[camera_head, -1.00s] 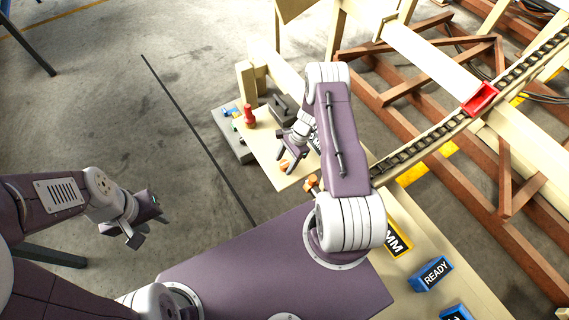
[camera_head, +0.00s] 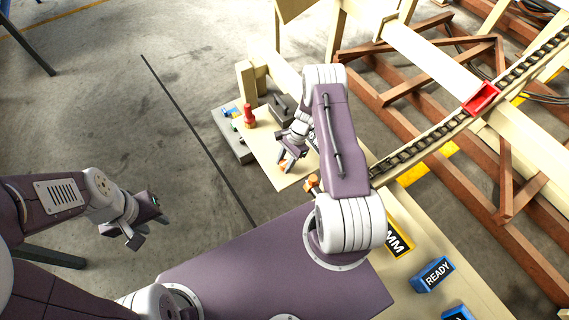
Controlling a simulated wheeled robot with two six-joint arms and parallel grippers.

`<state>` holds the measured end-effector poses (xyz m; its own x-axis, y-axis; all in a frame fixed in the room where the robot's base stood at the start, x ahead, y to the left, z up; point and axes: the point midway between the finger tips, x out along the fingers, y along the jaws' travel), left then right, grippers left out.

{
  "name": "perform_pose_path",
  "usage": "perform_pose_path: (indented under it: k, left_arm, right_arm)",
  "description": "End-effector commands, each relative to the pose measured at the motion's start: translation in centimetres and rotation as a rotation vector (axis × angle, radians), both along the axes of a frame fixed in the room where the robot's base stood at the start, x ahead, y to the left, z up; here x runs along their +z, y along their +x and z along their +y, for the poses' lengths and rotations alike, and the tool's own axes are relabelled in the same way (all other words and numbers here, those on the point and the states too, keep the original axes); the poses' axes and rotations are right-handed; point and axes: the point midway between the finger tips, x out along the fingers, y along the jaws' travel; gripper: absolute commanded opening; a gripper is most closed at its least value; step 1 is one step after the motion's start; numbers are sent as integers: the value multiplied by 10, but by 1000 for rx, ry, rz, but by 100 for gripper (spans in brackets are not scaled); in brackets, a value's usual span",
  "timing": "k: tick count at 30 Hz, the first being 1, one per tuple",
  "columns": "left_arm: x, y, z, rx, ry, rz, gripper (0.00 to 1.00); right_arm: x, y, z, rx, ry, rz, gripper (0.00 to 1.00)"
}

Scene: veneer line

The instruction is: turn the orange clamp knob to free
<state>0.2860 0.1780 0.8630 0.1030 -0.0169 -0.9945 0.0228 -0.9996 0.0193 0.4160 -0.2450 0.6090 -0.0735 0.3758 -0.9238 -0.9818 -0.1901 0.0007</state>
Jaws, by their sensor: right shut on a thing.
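An orange knob (camera_head: 283,166) sits low on the pale bench board (camera_head: 270,152), mostly hidden by my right gripper. My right gripper (camera_head: 287,166) points down over it with its fingers closed on the knob. A second orange knob-like part (camera_head: 312,185) shows beside my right arm, apart from the gripper; part of it is hidden by the arm. My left gripper (camera_head: 142,238) hangs over the bare floor at the left, with its fingers apart and empty.
A chain conveyor (camera_head: 425,143) runs behind my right arm.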

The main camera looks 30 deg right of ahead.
Motion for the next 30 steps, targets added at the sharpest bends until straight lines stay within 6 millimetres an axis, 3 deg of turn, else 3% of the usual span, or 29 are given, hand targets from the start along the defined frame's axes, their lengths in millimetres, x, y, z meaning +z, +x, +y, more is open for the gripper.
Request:
perform_pose_path:
  k: [15, 30]
  left_arm:
    - [-31, 0, 0, 0, 0, 0, 36]
    - [-48, 0, 0, 0, 0, 0, 36]
  right_arm:
    - [-2, 1, 0, 468, -1, -2, 0]
    - [-1, 1, 0, 943, -1, -2, 0]
